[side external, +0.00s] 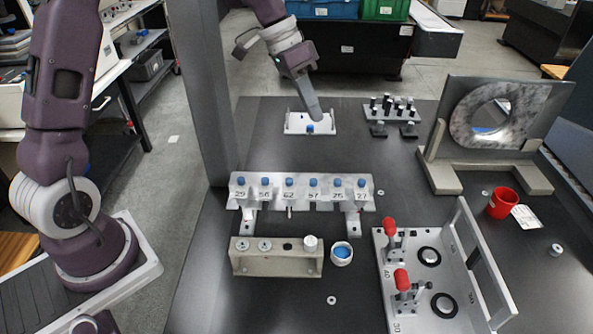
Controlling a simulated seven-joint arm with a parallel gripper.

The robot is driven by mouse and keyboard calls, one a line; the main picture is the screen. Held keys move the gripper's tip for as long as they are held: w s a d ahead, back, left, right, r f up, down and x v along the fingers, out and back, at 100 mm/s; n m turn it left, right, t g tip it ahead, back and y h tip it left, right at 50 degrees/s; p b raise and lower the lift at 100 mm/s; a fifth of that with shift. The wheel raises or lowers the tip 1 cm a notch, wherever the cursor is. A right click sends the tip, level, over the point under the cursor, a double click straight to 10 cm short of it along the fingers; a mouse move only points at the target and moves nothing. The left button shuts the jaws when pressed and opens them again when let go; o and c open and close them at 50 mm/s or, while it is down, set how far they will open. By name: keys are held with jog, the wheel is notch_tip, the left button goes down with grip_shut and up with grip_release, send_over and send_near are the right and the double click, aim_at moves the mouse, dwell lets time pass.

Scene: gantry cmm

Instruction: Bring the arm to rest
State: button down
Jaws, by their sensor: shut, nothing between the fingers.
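My gripper (314,116) reaches down from the top of the side external view. Its fingers are shut, with nothing held. The fingertips are over or close to a small white tray (296,126) at the back of the dark table (400,165).
A rack with blue-topped pieces (303,187) stands mid-table, with a beige block (275,262) in front. A grey post (200,90) rises left of my gripper. Black pins (393,105), a stone ring fixture (465,120), a red cup (502,202) and a red-handled clamp fixture (385,290) stand to the right.

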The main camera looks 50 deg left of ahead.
jog(key=s+d+r+n+t+y, duration=0.1)
jog(key=s+r, duration=0.3)
jog(key=s, duration=0.2)
jog(key=s+d+r+y, duration=0.1)
jog(key=s+r, duration=0.2)
jog(key=s, duration=0.3)
jog(key=s+a+n+t+y, duration=0.1)
jog(key=s+n+t+y, duration=0.1)
jog(key=s, duration=1.5)
jog(key=shift+s+a+n, duration=0.2)
jog(key=shift+s+n, duration=0.15)
jog(key=shift+n, duration=0.45)
dwell(4.3)
